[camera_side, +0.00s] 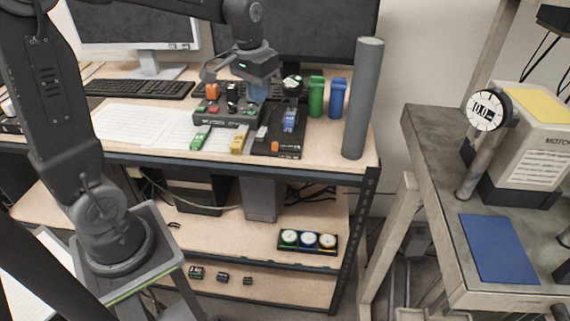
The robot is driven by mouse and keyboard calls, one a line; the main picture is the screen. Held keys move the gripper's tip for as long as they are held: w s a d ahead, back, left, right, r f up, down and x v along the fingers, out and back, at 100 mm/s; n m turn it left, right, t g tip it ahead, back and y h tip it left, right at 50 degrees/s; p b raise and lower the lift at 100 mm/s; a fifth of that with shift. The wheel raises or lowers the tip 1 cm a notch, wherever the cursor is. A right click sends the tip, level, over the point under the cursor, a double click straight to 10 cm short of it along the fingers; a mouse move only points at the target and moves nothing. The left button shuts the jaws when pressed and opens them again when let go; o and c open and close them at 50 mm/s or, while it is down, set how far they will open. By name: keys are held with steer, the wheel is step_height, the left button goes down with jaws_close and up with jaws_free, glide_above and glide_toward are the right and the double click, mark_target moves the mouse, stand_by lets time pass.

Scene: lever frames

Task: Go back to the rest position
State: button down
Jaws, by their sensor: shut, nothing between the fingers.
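My gripper (257,88) points down over the desk (325,150), above the back right part of a dark control panel (228,112). Its fingers look closed, with nothing seen between them. The panel carries an orange block or switch (212,91), a black lever (232,95) and small red buttons. Whether the fingertips touch the panel is too small to tell. A second dark panel (278,139) with a blue lever (289,121) and a round gauge (292,84) stands just right of the gripper.
Green (316,97) and blue (337,98) upright objects and a tall grey cylinder (362,100) stand right of the gripper. Monitors (318,35) rise behind it. Green (200,138) and yellow (239,139) small items lie in front. A motor bench (440,150) stands at right.

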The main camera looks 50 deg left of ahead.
steer(key=s+d+r+m+t, duration=0.1)
steer(key=s+d+t, duration=0.1)
steer(key=s+d, duration=0.3)
steer(key=s+d+r+m+t, duration=0.1)
steer(key=s+d, duration=0.4)
steer(key=s, duration=0.6)
steer(key=shift+s+d+t, duration=0.2)
steer(key=shift+s+t, duration=0.2)
steer(key=shift+t, duration=0.2)
